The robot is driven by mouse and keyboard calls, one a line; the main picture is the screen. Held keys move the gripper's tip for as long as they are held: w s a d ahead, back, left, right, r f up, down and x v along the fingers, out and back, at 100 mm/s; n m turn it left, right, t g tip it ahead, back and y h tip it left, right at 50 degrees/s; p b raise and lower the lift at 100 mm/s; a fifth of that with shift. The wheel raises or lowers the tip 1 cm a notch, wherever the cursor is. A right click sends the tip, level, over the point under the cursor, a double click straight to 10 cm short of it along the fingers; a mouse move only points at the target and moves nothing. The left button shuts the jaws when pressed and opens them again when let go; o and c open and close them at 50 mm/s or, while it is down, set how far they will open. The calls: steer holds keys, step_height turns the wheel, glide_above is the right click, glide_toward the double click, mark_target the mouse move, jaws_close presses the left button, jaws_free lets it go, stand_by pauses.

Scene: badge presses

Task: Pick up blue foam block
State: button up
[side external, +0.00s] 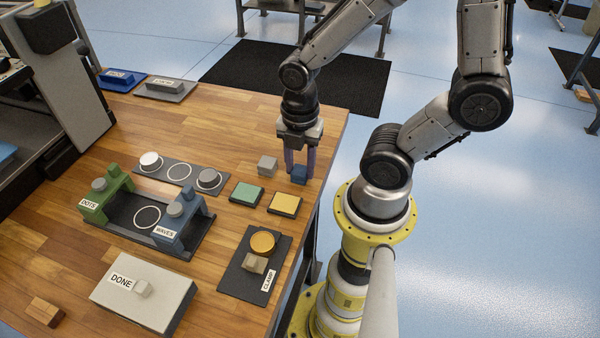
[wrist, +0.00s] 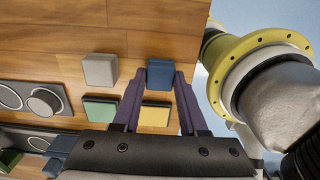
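The blue foam block (side external: 299,175) stands on the wooden table near its right edge, below my gripper. It also shows in the wrist view (wrist: 160,76), lying between the tips of my purple fingers with a small gap on each side. My gripper (side external: 300,168) points down over the block and is open and empty. In the wrist view my gripper (wrist: 160,76) has one finger left and one right of the block. How far down the block the tips reach is hard to tell.
A grey block (side external: 267,165) stands close on the left. A green-topped pad (side external: 247,194) and a yellow-topped pad (side external: 285,204) lie in front. The CLAMP panel (side external: 242,280), WAVES press (side external: 176,226) and DONE box (side external: 170,298) stand nearer the camera. Wood behind the block is clear.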

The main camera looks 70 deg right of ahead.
mark_target(300, 169)
jaws_close()
step_height(300, 169, up, 10)
stand_by(0.5)
steer(key=shift+o, duration=0.2)
jaws_free()
jaws_close()
